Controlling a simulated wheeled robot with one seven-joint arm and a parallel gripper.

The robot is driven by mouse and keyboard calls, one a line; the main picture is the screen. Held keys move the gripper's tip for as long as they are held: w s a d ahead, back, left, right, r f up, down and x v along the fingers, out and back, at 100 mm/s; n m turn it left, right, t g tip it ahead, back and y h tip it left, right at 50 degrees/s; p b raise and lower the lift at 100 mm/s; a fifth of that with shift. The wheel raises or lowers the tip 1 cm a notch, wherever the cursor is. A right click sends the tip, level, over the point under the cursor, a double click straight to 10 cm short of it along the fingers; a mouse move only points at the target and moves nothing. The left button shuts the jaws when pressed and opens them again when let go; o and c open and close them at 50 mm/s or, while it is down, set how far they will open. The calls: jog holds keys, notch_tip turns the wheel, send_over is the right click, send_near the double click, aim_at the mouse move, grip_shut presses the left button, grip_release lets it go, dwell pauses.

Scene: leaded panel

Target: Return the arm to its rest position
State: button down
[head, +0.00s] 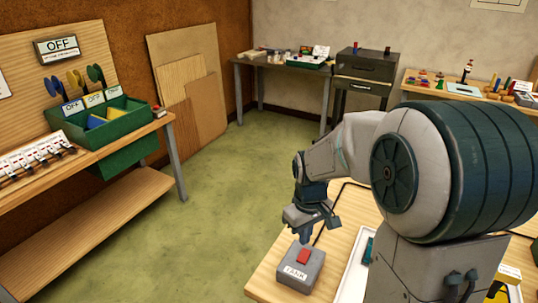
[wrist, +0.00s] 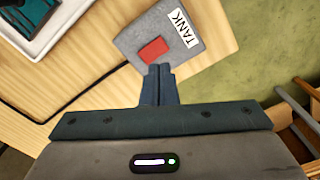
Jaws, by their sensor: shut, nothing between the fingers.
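My gripper (head: 306,236) hangs pointing down over the near wooden table in the head view, just above and behind a grey box labelled TANK (head: 292,277). A red rocker or button (head: 303,257) sits on top of the box. In the wrist view my gripper (wrist: 160,72) has its two fingers together with nothing between them. The grey box (wrist: 200,58) and its red part (wrist: 152,49) lie just beyond the fingertips there. I cannot tell whether the fingers touch the box. My arm is bent out over the table from the right of the head view.
A white tray (wrist: 42,50) with a teal thing in it lies beside the box. A workbench (head: 95,222) with a green bin (head: 122,138) stands at left. Tables and a dark drawer cabinet (head: 366,68) line the back. The green floor (head: 225,190) between is clear.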

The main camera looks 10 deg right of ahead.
jog(key=s+r+m+t, duration=0.3)
jog(key=s+r, duration=0.6)
jog(key=s, duration=0.5)
jog(key=shift+s+r+m+t, duration=0.15)
jog(key=shift+s+m+t, duration=0.15)
jog(key=shift+m, duration=0.6)
